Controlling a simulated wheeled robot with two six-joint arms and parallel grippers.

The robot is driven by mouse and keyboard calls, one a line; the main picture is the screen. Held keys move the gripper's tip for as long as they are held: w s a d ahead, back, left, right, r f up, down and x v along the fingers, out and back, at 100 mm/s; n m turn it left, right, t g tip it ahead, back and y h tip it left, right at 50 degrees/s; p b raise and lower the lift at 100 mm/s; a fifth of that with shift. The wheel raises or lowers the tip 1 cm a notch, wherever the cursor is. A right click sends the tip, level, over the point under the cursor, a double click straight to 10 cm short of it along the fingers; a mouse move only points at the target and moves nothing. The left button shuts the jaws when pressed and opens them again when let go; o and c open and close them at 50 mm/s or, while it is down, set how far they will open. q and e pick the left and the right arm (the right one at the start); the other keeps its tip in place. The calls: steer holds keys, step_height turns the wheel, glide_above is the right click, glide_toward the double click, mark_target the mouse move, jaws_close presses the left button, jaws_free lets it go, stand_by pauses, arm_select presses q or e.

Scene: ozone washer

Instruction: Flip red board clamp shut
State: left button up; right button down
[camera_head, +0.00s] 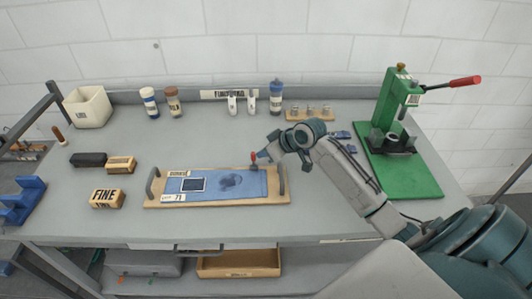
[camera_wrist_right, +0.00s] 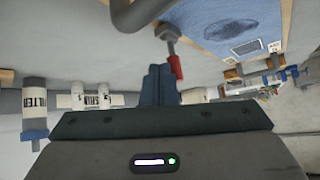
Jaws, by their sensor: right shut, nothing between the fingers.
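The wooden board (camera_head: 215,203) lies on the table with a blue cloth (camera_head: 232,182) spread on it. The red-handled clamp (camera_head: 253,157) stands at the board's back right, its red handle pointing up. In the right wrist view the clamp's red handle (camera_wrist_right: 177,68) is right beside my fingertips; I cannot tell whether they touch. My right gripper (camera_head: 264,154) is shut and empty, just right of the clamp. Its closed fingers also show in the right wrist view (camera_wrist_right: 160,75). My left gripper is not in view.
A green press (camera_head: 398,175) with a red-tipped lever stands at the right. Several bottles and a wooden rack (camera_head: 310,116) line the back. A FINE block (camera_head: 108,198) and brushes lie at the left. The table front is clear.

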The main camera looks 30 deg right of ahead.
steer(key=s+t+b, duration=0.1)
steer(key=a+f+n+t+h+b, duration=0.1)
steer(key=t+b, duration=0.1)
steer(key=shift+s+a+n, duration=0.1)
steer(key=shift+s+n, duration=0.2)
steer(key=shift+s, duration=0.1)
steer(key=shift+r, duration=0.25)
steer(key=shift+w+d+f, duration=0.2)
steer(key=shift+w, duration=0.2)
steer(key=shift+w+d+f, duration=0.2)
steer(key=shift+w, duration=0.15)
